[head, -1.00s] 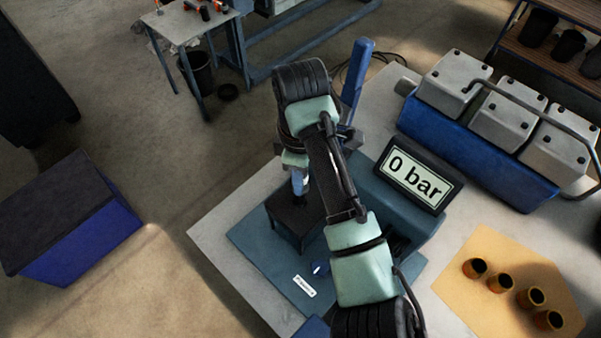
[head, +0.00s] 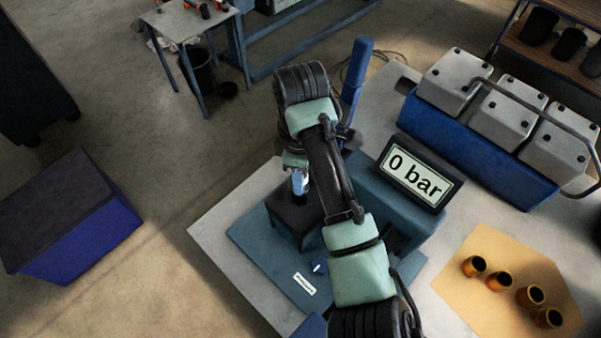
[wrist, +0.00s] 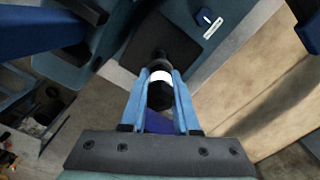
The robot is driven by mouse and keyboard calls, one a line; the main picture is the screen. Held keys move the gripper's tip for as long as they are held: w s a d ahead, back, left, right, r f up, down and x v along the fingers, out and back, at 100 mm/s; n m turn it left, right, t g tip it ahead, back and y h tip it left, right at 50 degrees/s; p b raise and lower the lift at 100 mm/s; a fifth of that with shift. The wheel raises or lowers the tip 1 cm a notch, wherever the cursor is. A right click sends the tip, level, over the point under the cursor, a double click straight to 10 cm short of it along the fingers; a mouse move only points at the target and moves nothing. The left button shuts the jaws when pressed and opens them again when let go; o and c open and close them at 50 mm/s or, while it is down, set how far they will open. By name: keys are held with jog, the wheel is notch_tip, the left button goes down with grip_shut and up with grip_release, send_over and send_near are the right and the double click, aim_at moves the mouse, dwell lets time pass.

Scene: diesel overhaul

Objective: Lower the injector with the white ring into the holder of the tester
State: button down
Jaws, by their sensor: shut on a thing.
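My gripper (wrist: 161,80) is shut on the injector, with a blue finger on either side of it. The injector (wrist: 161,55) has a dark body and a white ring (wrist: 160,76) that shows between the fingers. Its far end points at the dark block of the tester that serves as holder (wrist: 175,35); whether its tip is inside the opening I cannot tell. In the head view my gripper (head: 300,183) is just above this dark block (head: 285,210), and my arm covers part of it. The tester (head: 265,255) has a blue-green base and a display reading 0 bar (head: 417,178).
A blue lever (head: 356,80) stands upright behind my gripper. A small blue knob (head: 320,267) and a white label (head: 304,284) are on the base. At right are a blue engine with grey covers (head: 480,150) and several brass sleeves on a tan sheet (head: 500,255).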

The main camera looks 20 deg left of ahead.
jog(key=shift+f+b, duration=0.65)
jog(key=shift+f, duration=0.9)
jog(key=shift+f+b, duration=0.65)
jog(key=shift+f, duration=0.6)
dwell(0.5)
jog(key=shift+c, duration=0.8)
grip_release()
jog(key=shift+r+p, duration=0.1)
jog(key=shift+p, duration=0.25)
